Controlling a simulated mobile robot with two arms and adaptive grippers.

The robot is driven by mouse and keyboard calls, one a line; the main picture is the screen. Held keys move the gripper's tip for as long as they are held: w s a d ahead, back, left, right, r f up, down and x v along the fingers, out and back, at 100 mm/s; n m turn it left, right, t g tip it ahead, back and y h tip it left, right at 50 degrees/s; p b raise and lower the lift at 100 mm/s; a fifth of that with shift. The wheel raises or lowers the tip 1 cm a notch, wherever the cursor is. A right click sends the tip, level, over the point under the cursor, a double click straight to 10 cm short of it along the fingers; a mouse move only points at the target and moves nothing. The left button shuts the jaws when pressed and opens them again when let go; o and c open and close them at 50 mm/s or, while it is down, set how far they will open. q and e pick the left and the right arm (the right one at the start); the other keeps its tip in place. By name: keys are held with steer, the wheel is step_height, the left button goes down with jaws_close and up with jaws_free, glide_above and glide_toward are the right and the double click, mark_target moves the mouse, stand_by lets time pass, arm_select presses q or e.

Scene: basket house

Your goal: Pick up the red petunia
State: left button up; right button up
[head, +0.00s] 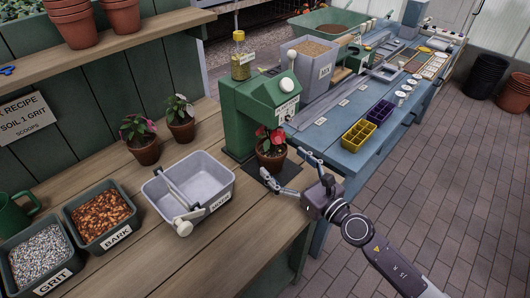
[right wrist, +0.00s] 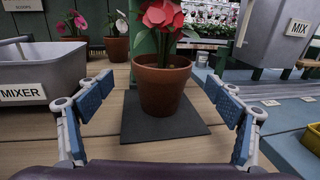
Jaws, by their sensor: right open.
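The red petunia (head: 271,148) stands upright in a terracotta pot on a dark square mat (head: 255,169), in front of a green machine (head: 252,112). In the right wrist view the red petunia (right wrist: 161,88) is centred ahead, with its top cut off by the frame edge. My right gripper (head: 283,168) is open, with its fingers near the pot's front right side. In the right wrist view my right gripper (right wrist: 160,105) has its blue-padded fingers spread wide, left and right of the pot, not touching it. My left gripper is not in view.
The grey mixer tub (head: 190,187) stands left of the petunia. Pink (head: 139,138) and white (head: 180,118) potted flowers stand behind it. Bark (head: 101,212) and grit (head: 40,258) bins are at front left. A blue bench (head: 330,150) with seed trays adjoins on the right.

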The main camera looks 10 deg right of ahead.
mark_target(263, 143)
steer(key=shift+w+a+r, duration=0.15)
steer(key=shift+w, duration=0.15)
steer(key=shift+x, duration=0.75)
steer(key=x, duration=0.3)
steer(key=shift+w+f, duration=0.35)
steer(key=shift+w, duration=0.05)
steer(key=shift+w+a, duration=0.1)
steer(key=shift+r, duration=0.1)
steer(key=c, duration=1.4)
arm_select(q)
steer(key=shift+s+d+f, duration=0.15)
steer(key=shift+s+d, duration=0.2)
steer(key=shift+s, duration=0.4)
